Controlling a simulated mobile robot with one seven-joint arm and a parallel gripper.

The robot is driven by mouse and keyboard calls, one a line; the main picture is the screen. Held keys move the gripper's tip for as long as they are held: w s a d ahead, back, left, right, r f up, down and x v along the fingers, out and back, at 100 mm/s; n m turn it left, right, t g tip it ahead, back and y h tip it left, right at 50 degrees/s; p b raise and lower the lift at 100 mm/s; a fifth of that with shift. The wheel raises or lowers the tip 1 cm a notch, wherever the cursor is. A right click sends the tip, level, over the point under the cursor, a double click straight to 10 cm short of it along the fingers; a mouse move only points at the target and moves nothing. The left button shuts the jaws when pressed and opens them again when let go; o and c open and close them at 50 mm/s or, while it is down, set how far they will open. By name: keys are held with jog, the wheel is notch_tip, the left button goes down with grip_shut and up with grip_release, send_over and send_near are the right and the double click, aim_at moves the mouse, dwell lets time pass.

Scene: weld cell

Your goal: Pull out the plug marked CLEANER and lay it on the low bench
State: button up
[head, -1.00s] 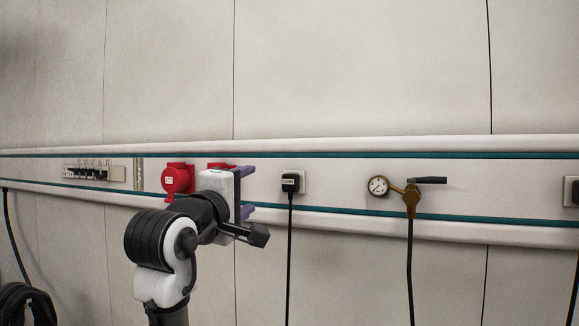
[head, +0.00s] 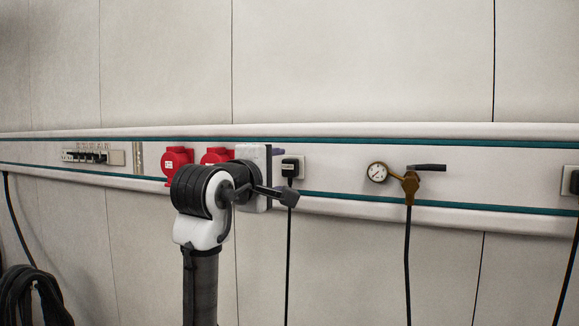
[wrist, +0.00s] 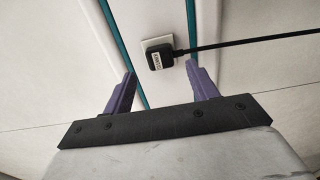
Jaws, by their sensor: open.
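The black plug (head: 289,168) sits in a pale wall socket on the rail, with its black cable hanging straight down. It also shows in the wrist view (wrist: 160,57), where its white label is too small to read surely. My gripper (head: 279,170) is just left of the plug in the head view, its fingers mostly hidden behind its body. In the wrist view my gripper (wrist: 160,74) is open and empty, its purple fingers apart, with the plug ahead between and beyond the fingertips. No touch shows. The low bench is not in view.
Two red sockets (head: 177,160) are on the rail left of my gripper. A gauge (head: 377,172) and brass valve (head: 410,184) with a hose are to the right. Another black plug (head: 574,182) is at the right edge.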

aim_at(288, 168)
jog(key=shift+x, duration=2.55)
grip_shut()
jog(key=b+v, duration=0.1)
jog(key=v, duration=0.5)
dwell(0.4)
jog(key=shift+f, duration=0.1)
